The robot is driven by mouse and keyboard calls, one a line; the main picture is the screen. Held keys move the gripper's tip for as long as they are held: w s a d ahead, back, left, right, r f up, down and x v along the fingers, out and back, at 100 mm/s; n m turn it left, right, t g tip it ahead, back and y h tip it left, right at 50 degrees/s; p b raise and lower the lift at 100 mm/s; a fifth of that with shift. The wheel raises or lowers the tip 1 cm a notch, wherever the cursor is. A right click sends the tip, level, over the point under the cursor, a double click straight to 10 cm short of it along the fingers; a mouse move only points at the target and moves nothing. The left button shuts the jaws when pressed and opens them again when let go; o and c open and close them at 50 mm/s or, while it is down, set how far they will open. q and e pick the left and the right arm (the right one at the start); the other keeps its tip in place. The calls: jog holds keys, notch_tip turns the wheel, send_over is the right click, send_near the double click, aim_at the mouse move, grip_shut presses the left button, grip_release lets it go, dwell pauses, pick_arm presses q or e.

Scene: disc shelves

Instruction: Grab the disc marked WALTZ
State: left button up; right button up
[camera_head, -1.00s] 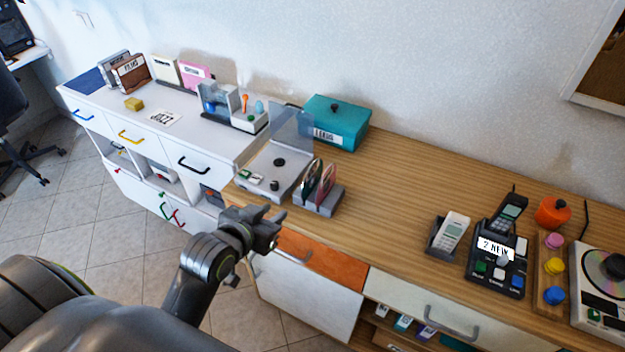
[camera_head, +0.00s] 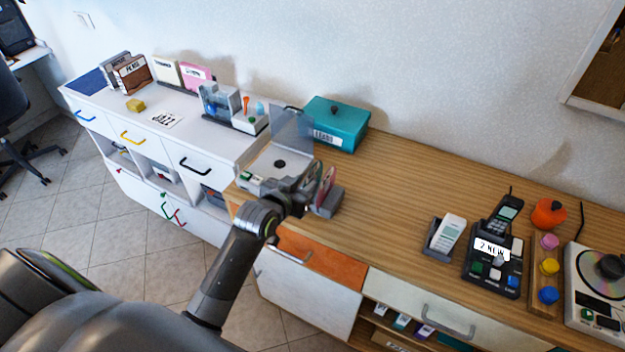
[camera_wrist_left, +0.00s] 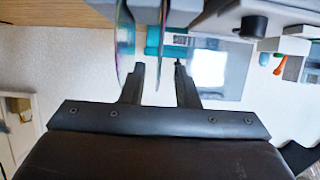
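Two thin discs stand on edge in a grey rack (camera_head: 328,205) on the wooden counter. In the head view the reddish-faced disc (camera_head: 327,183) shows beside my left gripper (camera_head: 302,192), which partly covers the rack. In the left wrist view my left gripper (camera_wrist_left: 160,75) is open. One disc (camera_wrist_left: 163,35) stands edge-on between its two fingers, and the other disc (camera_wrist_left: 125,35) is outside the left finger. I cannot tell whether a finger touches a disc. No WALTZ marking is readable. My right gripper is not in view.
A disc player with a raised clear lid (camera_head: 292,128) stands left of the rack. A teal box (camera_head: 345,125) stands behind. The counter between rack and phones is clear.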

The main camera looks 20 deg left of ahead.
aim_at(310, 179)
pick_arm(q)
jog(key=shift+p+x, duration=0.75)
jog(key=shift+x, duration=2)
jog(key=shift+c, duration=0.2)
grip_shut()
